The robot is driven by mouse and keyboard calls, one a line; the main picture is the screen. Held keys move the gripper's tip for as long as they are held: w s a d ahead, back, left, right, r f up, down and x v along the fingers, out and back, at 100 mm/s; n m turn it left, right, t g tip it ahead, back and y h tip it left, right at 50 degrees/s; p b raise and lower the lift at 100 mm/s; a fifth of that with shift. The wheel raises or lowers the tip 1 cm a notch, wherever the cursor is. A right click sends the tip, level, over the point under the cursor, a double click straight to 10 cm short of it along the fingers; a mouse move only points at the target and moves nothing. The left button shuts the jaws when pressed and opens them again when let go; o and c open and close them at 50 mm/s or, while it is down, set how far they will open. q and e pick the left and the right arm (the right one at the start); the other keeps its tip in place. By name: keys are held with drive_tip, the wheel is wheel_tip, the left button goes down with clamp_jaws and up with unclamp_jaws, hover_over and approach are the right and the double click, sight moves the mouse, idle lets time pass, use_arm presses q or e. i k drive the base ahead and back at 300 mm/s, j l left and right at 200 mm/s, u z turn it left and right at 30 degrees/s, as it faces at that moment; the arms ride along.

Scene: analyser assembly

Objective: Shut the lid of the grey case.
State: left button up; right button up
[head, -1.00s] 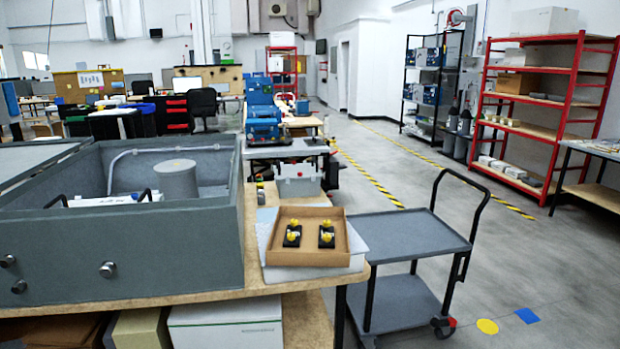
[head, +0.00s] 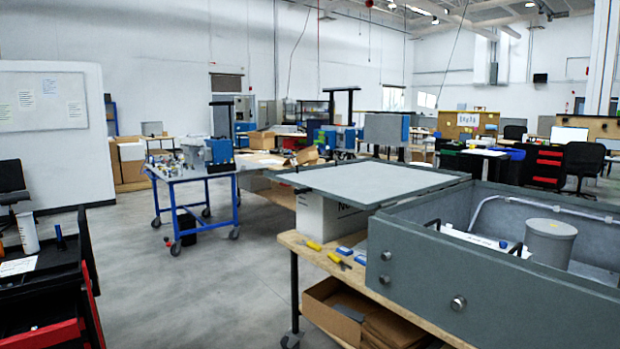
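The grey case (head: 470,279) stands open on a wooden bench at the right. Its lid (head: 372,182) is swung out flat to the left of the case, its inner face up, above a white box. Inside the case are a grey cylinder (head: 550,243), a white part with black handles (head: 478,238) and a pale hose along the back wall. Round knobs sit on the case's front wall. The case's right end is cut off by the picture's edge. Neither of my grippers is in view.
A white box (head: 327,217) stands under the lid. Yellow and blue small items (head: 338,258) lie on the bench's (head: 310,244) left end. A blue-framed cart (head: 190,185) stands behind left. A black and red tool cabinet (head: 50,285) is at the left edge. The floor between is clear.

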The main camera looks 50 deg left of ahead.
sight(366, 183)
drive_tip(key=u, duration=1.1)
drive_tip(key=i+j, duration=0.4)
drive_tip(key=i, duration=0.1)
